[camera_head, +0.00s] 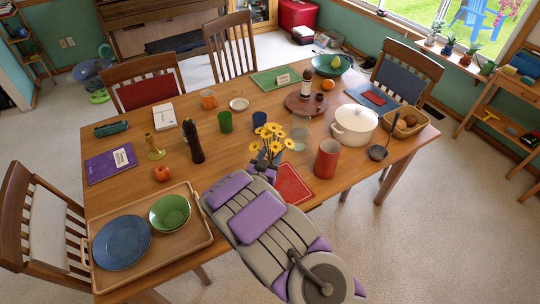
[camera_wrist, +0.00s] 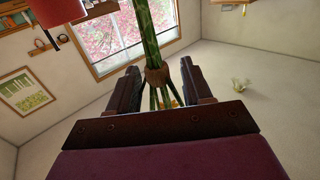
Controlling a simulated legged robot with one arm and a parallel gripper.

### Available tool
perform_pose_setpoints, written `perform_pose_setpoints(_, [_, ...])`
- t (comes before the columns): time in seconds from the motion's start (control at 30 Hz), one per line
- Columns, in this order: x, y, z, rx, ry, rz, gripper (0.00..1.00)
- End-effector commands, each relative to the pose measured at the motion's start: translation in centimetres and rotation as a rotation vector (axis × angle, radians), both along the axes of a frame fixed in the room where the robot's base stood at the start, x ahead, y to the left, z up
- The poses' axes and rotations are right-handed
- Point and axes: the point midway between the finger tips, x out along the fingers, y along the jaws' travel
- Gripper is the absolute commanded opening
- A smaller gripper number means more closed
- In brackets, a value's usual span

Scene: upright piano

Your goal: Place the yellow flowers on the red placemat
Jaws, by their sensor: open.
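The yellow flowers (camera_head: 268,139) are a bunch with dark centres, upright just beyond my gripper (camera_head: 264,167) in the head view. In the wrist view, their green stems (camera_wrist: 148,35) with a brown tie pass between the two fingers of my gripper (camera_wrist: 160,82). The fingers are open, with gaps beside the stems. The stem ends are partly hidden behind the gripper's base. The red placemat (camera_head: 293,187) lies on the table's near edge, just right of my gripper. My arm covers part of it. I cannot tell whether the stems touch the placemat.
A red cup (camera_head: 327,159) stands right of the flowers, and a clear glass vessel (camera_head: 301,130) behind them. A white pot (camera_head: 354,124) and ladle (camera_head: 377,153) are farther right. A wooden tray (camera_head: 196,246) with plate and bowl lies left of my arm. A dark pepper mill (camera_head: 193,142) stands left.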

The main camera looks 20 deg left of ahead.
Motion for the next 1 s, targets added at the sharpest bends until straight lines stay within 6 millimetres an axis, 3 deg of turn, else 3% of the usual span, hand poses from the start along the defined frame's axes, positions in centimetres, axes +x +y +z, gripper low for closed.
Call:
perform_pose_setpoints(0.17, [-1.3, 0.1, 0.0, -0.002, 0.002, 0.002, 0.50])
perform_pose_setpoints(0.7, [-10.2, 0.1, 0.1, 0.000, 0.002, 0.002, 0.50])
perform_pose_setpoints(1.0, [-11.9, 0.0, 0.1, 0.000, -0.001, 0.001, 0.50])
